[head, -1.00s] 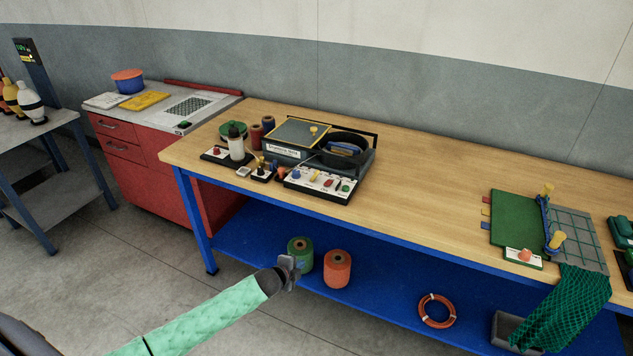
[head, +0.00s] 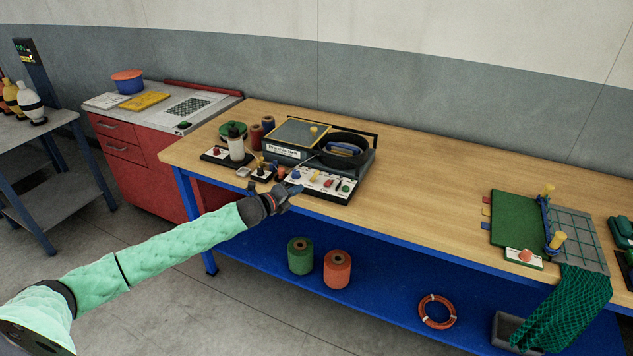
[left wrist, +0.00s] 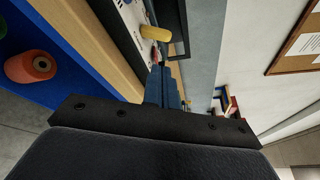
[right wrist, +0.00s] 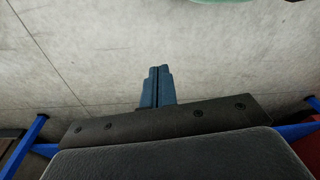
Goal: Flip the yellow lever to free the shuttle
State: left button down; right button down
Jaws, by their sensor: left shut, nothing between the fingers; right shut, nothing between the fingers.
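A control panel (head: 320,197) with several coloured knobs sits at the bench's front edge, below a grey machine (head: 285,153). A small yellow lever or knob (head: 315,175) is on the panel, and another yellow knob (head: 314,130) is on the machine's top. I cannot tell which is the lever meant. A black round basin (head: 362,138) on the machine holds a blue piece (head: 344,149), possibly the shuttle. My left gripper (head: 298,189) is shut and empty at the panel's front left. A yellow cylinder (left wrist: 155,33) shows beside its fingers (left wrist: 163,80). My right gripper (right wrist: 158,78) is shut and empty over floor.
Two thread spools (head: 300,256) stand on the blue lower shelf (head: 390,305). The bench top is clear (head: 430,175) between the machine and a green board (head: 514,219) at right.

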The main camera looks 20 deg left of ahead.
aim_at(317, 187)
jog(key=shift+d, duration=0.15)
